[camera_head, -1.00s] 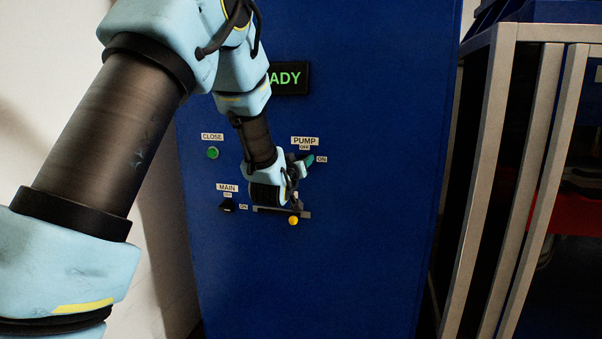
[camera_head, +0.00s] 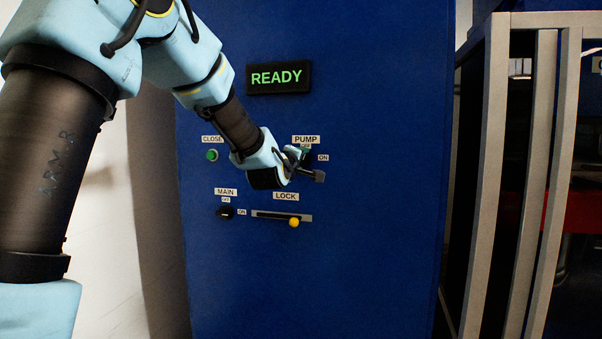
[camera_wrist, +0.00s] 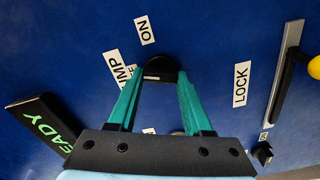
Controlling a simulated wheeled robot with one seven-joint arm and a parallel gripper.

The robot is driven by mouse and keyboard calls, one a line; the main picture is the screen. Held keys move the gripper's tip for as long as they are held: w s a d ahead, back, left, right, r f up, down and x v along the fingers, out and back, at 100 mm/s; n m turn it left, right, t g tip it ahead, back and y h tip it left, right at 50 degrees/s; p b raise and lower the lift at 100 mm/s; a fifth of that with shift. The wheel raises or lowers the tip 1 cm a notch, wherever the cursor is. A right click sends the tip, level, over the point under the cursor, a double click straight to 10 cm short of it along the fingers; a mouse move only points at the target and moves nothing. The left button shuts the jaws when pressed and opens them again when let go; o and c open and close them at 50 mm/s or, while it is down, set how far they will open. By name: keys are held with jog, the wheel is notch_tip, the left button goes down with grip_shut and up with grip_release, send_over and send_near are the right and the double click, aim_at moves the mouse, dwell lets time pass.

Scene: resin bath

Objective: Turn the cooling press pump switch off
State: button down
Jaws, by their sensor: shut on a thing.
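The PUMP switch is a black rotary knob on the blue panel, seen in the wrist view (camera_wrist: 163,73) between my fingertips. My gripper (camera_wrist: 158,75) has teal fingers closed on the knob's two sides. A pale mark shows on the knob's side toward the PUMP label (camera_wrist: 118,68). The ON label (camera_wrist: 145,30) is clear of the fingers; the OFF label is partly covered. In the head view my gripper (camera_head: 306,157) is just below the PUMP label (camera_head: 306,139), left of the ON label (camera_head: 323,157), and hides most of the knob.
A lit READY display (camera_head: 279,78) is above. A green CLOSE button (camera_head: 211,155) is left, the MAIN knob (camera_head: 226,213) lower left. The LOCK slider (camera_head: 275,214) with a yellow ball (camera_head: 294,222) lies below. A metal rack (camera_head: 490,170) stands at right.

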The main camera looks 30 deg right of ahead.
jog(key=shift+f+n+b, duration=0.15)
jog(key=shift+n+b, duration=1.35)
jog(key=shift+n, duration=0.5)
jog(key=shift+c, duration=1.6)
grip_release()
jog(key=b+v, duration=0.1)
jog(key=v, duration=1)
jog(key=shift+w, duration=0.1)
